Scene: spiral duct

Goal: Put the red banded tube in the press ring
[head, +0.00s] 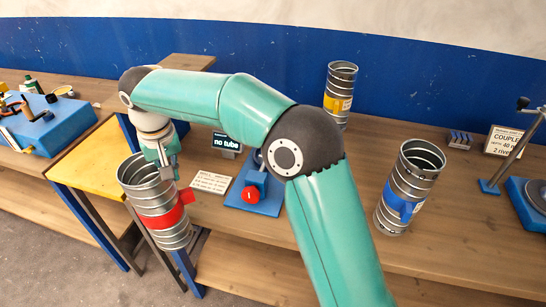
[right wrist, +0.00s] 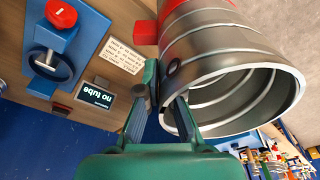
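The red banded tube (head: 150,199) is a ribbed metal cylinder with a red band and tab. It hangs slightly tilted in front of the table edge, open end up. My right gripper (head: 168,165) is shut on its rim wall; in the right wrist view the fingers (right wrist: 165,95) straddle the rim of the tube (right wrist: 212,50). The press (head: 258,193) has a blue base and a red button; its dark ring (right wrist: 46,61) shows empty in the right wrist view, while my arm partly covers it in the head view. My left gripper is out of view.
A yellow-banded tube (head: 340,95) stands behind my arm, and a blue-banded tube (head: 408,187) stands at right. A "no tube" display (head: 226,142) and a card (head: 211,182) are beside the press. A yellow-topped stand (head: 92,160) is at left.

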